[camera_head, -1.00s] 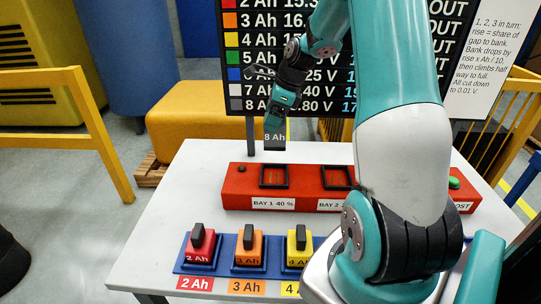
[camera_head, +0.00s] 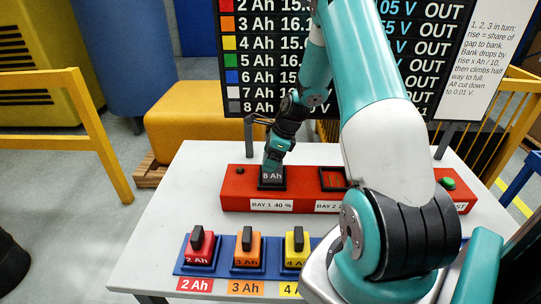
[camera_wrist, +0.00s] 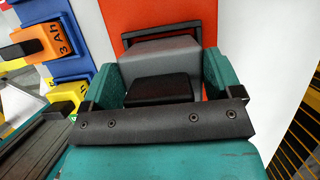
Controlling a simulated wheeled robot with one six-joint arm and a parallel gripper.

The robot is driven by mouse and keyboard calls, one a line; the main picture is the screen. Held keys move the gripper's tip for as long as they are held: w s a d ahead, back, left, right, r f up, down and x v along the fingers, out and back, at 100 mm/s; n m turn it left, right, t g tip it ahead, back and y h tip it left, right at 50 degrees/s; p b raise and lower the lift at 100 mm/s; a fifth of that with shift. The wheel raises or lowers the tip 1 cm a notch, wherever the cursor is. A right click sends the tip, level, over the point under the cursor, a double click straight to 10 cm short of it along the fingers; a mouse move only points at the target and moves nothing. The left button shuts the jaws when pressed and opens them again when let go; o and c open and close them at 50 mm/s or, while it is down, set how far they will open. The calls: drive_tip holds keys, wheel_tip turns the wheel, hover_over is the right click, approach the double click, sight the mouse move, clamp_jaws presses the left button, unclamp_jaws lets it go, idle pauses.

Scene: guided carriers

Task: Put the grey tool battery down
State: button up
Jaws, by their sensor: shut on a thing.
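The grey tool battery (camera_head: 272,174), marked 8 Ah, sits upright at the bay 1 socket of the red charger (camera_head: 235,201). My gripper (camera_head: 273,160) is above it, fingers pointing down. In the wrist view my gripper (camera_wrist: 160,88) is shut on the black grip of the grey battery (camera_wrist: 165,53), a teal finger on each side. The black frame of the bay shows behind the battery in the wrist view. The battery's underside is hidden, so I cannot tell whether it is fully seated.
The bay 2 socket (camera_head: 333,179) is empty. Red (camera_head: 199,252), orange (camera_head: 249,252) and yellow (camera_head: 298,250) batteries stand on a blue rack (camera_head: 224,269) at the table's front. A green button (camera_head: 447,183) is at the charger's right. My arm hides part of the table.

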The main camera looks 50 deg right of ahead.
drive_tip(key=o, duration=1.4)
drive_tip(key=shift+f, duration=0.1)
drive_tip(key=b+v, duration=0.2)
drive_tip(key=v, duration=1)
drive_tip(key=s+a+r+n+g+y, duration=0.1)
drive_tip(key=a+r+n, duration=0.3)
drive_tip(key=a+n, duration=0.55)
drive_tip(key=s+a+r+n, duration=0.1)
drive_tip(key=a+r+n, duration=0.35)
drive_tip(key=a, duration=0.85)
drive_tip(key=s+a+r+n+g, duration=0.1)
drive_tip(key=s+a+n+g, duration=0.1)
drive_tip(key=s+a+n, duration=1.3)
drive_tip(key=s+n, duration=0.3)
drive_tip(key=n, duration=0.2)
drive_tip(key=shift+a+r+n, duration=0.25)
drive_tip(key=shift+r+n, duration=0.1)
drive_tip(key=shift+n, duration=0.05)
